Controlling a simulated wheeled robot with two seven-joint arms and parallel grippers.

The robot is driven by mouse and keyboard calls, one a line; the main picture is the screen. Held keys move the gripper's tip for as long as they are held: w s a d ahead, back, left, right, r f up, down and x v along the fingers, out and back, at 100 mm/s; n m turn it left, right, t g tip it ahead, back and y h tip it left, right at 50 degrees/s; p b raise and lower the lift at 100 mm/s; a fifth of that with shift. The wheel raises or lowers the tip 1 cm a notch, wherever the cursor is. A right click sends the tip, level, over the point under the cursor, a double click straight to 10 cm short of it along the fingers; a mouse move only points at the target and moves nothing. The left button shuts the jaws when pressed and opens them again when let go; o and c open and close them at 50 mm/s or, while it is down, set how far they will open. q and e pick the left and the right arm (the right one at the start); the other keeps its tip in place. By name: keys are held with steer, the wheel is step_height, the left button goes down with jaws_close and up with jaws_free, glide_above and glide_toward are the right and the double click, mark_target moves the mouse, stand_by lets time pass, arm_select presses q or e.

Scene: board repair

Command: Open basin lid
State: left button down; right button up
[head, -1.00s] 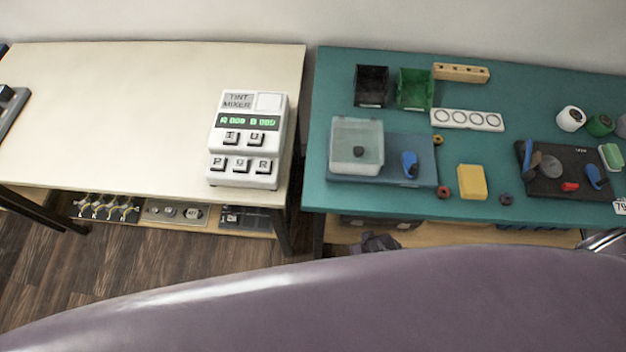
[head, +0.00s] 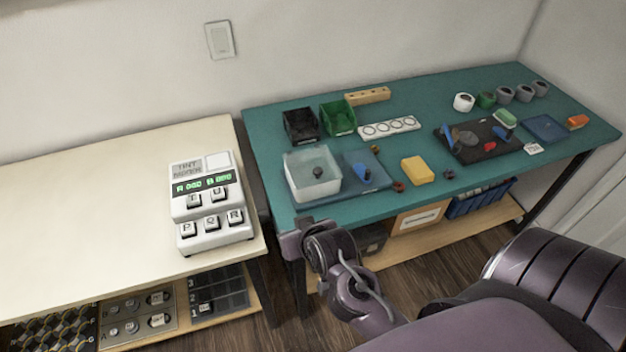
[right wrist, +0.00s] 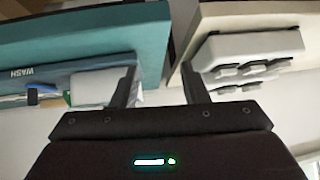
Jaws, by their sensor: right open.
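The basin (head: 300,187) is a translucent pale box on a blue mat (head: 372,181) at the teal table's left front. Its lid (head: 299,163) is on top, with a dark round knob (head: 318,172) in the middle. In the right wrist view the basin (right wrist: 92,88) shows as a pale block beside the left finger, near the mat's WASH lettering. My right gripper (right wrist: 158,68) is open and empty, its fingers over the gap between the two tables. In the head view my right arm reaches in front of the teal table, below the basin. My left gripper is not in view.
A blue tool (head: 361,172) is on the mat, right of the basin. A black bin (head: 300,126) and a green bin (head: 338,118) stand behind it. A yellow block (head: 417,170) lies to the right. The tint mixer (head: 208,205) stands on the cream table (head: 90,215).

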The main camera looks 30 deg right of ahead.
mark_target(318, 174)
steer(key=w+d+m+t+h, duration=0.1)
steer(key=w, duration=0.1)
steer(key=w+d+m+t+h, duration=0.1)
steer(key=w+d, duration=0.1)
steer(key=shift+d+t+h, duration=0.2)
steer(key=shift+t+h, duration=0.2)
steer(key=w+d+r+m+t+h, duration=0.1)
steer(key=w+d+h, duration=0.1)
steer(key=d, duration=0.1)
steer(key=w+d+r+m+h, duration=0.1)
steer(key=w+d+h, duration=0.1)
steer(key=d, duration=0.1)
steer(key=w+d+r+m+t+h+p, duration=0.1)
steer(key=w+d+h, duration=0.1)
steer(key=d+h, duration=0.1)
steer(key=shift+w+t, duration=0.2)
steer(key=shift+t, duration=0.1)
jaws_close()
